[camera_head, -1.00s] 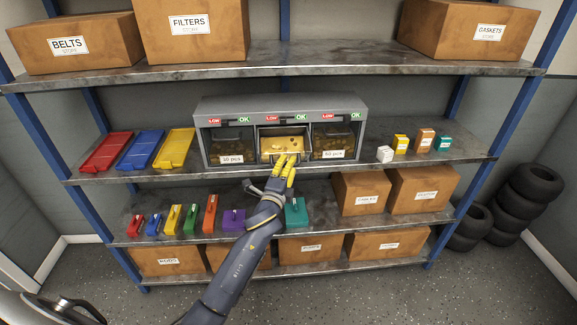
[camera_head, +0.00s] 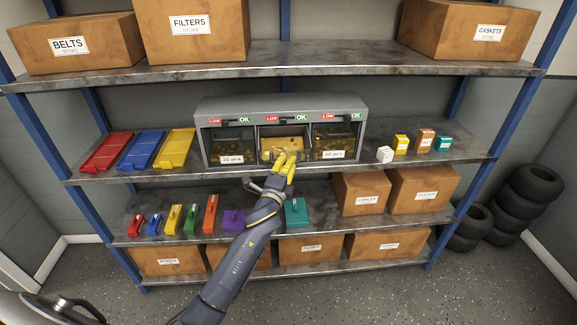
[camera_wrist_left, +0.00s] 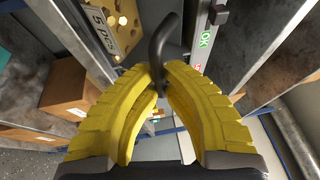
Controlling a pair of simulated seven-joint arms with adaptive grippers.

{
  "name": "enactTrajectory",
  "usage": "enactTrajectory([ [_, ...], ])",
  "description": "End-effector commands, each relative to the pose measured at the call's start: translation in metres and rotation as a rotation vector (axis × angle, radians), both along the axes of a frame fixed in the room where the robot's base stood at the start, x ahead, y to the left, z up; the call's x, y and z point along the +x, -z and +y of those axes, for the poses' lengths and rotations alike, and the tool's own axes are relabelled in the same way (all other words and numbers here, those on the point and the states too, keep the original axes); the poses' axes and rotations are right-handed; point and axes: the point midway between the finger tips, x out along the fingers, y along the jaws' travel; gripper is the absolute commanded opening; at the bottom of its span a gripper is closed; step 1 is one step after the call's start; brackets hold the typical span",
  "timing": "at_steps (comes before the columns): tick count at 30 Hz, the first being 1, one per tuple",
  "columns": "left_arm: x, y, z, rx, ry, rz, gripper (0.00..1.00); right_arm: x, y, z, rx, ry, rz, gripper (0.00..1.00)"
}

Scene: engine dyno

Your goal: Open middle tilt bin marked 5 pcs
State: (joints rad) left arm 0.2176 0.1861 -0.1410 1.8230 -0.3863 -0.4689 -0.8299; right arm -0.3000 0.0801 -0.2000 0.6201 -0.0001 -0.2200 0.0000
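The grey bin cabinet (camera_head: 281,106) stands on the middle shelf with three clear-fronted bins of gold pieces. The middle bin (camera_head: 284,144) is behind my left gripper (camera_head: 285,163), which hides its lower front. In the left wrist view, the bin's label (camera_wrist_left: 102,30) reads 5 pcs, with gold pieces visible beside it. A dark curved handle (camera_wrist_left: 160,42) passes between the yellow fingertips of my left gripper (camera_wrist_left: 160,84), which are closed around it. How far the bin is tilted is hard to tell. My right gripper is not in view.
Bins with labels of other counts flank the middle one: left bin (camera_head: 232,146), right bin (camera_head: 333,142). Red, blue and yellow trays (camera_head: 142,150) lie left on the shelf. Small boxes (camera_head: 400,144) stand right. Coloured holders (camera_head: 185,220) and cartons fill the lower shelves.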

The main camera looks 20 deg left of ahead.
Motion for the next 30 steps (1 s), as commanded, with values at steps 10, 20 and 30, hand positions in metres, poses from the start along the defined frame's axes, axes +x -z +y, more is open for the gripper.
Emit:
enactTrajectory([
  [10,0.002,0.0,0.0,0.002,0.0,0.004,0.17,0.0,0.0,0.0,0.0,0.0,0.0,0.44],
  [20,0.001,-0.001,0.001,0.001,0.0,0.002,0.2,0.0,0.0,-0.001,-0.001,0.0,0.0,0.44],
  [30,-0.038,0.005,-0.002,0.001,0.0,0.004,0.2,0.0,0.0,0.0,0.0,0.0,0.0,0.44],
])
